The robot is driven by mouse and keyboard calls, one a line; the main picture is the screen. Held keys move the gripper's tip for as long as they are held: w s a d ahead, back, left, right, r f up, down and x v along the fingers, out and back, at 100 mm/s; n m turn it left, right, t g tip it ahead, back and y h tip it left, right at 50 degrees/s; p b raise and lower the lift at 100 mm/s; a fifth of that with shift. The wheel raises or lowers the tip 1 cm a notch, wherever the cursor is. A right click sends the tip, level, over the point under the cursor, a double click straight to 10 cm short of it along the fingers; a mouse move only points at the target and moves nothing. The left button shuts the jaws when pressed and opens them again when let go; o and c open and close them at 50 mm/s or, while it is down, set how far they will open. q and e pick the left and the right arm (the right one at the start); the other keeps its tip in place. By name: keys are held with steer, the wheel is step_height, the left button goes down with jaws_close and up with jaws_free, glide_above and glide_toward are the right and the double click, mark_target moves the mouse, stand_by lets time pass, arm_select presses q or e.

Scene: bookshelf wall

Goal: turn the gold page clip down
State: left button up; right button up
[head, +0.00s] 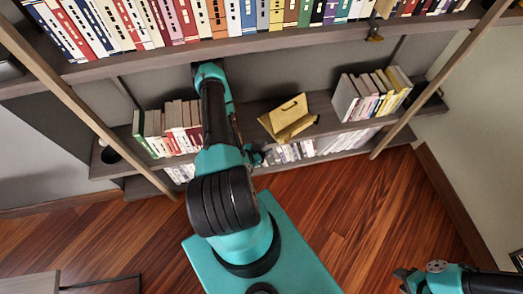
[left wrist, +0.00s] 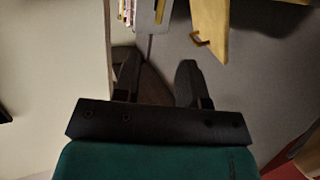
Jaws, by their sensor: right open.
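A yellow, open-book-like piece (head: 281,120) stands tilted on the middle shelf. A small gold clip, shaped like a handle (head: 290,105), sits on its raised panel. In the left wrist view the yellow panel (left wrist: 211,22) is at the top right, with the gold clip (left wrist: 201,40) on its lower left edge. My left gripper (left wrist: 157,68) is open and empty, with its fingers below and left of the clip, apart from it. In the head view my own arm largely hides that gripper. My right gripper (head: 403,277) is open at the bottom right, far from the shelf.
Books (head: 372,95) stand right of the yellow piece, and more books (head: 170,130) stand to its left. Slanted wooden posts (head: 440,75) flank the shelves.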

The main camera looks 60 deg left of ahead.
arm_select(q)
steer(key=shift+v, duration=1.2)
steer(key=shift+c, duration=0.2)
steer(key=c, duration=0.3)
steer(key=shift+n, duration=0.6)
steer(key=shift+c, duration=0.8)
steer(key=n, duration=0.2)
steer(key=shift+f+n, duration=0.1)
steer(key=shift+n, duration=0.2)
jaws_close()
steer(key=n, duration=1.4)
steer(key=shift+w+f, duration=0.2)
steer(key=shift+f, duration=0.15)
